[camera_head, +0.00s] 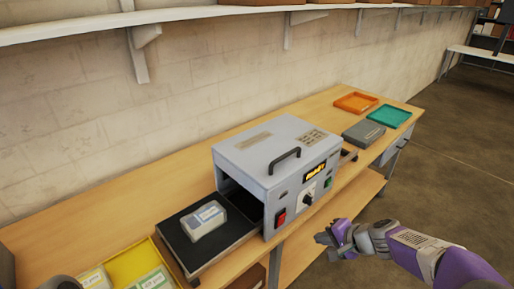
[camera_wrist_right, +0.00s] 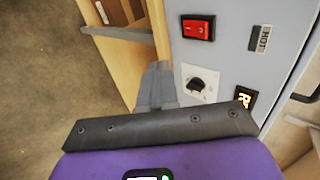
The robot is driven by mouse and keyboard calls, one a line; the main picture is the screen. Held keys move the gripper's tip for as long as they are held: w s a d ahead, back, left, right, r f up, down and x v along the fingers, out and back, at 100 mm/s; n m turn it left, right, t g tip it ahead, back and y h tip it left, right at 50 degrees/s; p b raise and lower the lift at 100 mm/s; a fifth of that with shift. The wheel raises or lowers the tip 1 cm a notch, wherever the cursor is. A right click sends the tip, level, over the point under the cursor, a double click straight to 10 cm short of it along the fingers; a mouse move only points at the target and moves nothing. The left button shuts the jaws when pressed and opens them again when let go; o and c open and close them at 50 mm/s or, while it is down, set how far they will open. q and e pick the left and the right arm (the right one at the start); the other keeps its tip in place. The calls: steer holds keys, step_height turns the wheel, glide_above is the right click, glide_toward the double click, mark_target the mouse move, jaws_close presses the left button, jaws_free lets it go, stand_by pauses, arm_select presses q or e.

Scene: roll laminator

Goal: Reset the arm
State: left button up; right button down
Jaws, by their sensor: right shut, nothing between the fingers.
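The grey roll laminator (camera_head: 270,155) stands on the wooden bench, with a black handle on top and a lit yellow display. Its front has a red switch (camera_wrist_right: 197,28) and a black knob (camera_wrist_right: 197,84), both seen in the right wrist view. My right gripper (camera_head: 326,240) is in front of the laminator, to the right of its knob and apart from it in the head view. In the right wrist view its fingers (camera_wrist_right: 156,85) are together with nothing between them. My left gripper is not clearly seen.
A black feed tray (camera_head: 222,252) at the laminator's left holds a pouch with a card (camera_head: 204,221). A yellow tray (camera_head: 130,262) with cards is at lower left. An orange tray (camera_head: 356,102), a teal tray (camera_head: 389,116) and a grey box (camera_head: 364,132) lie on the right. A shelf (camera_head: 200,14) runs above.

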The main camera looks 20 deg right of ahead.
steer(key=s+a+f+n+g, duration=0.2)
steer(key=a+f+g, duration=0.15)
steer(key=f, duration=0.65)
steer(key=s+a+f+n+g, duration=0.2)
steer(key=a+f, duration=0.3)
steer(key=f, duration=0.5)
steer(key=s+a+f+n+g, duration=0.2)
steer(key=s+a+f+n, duration=0.4)
steer(key=s+a+f, duration=0.4)
steer(key=a+f, duration=0.2)
steer(key=a, duration=0.2)
steer(key=shift+f, duration=0.3)
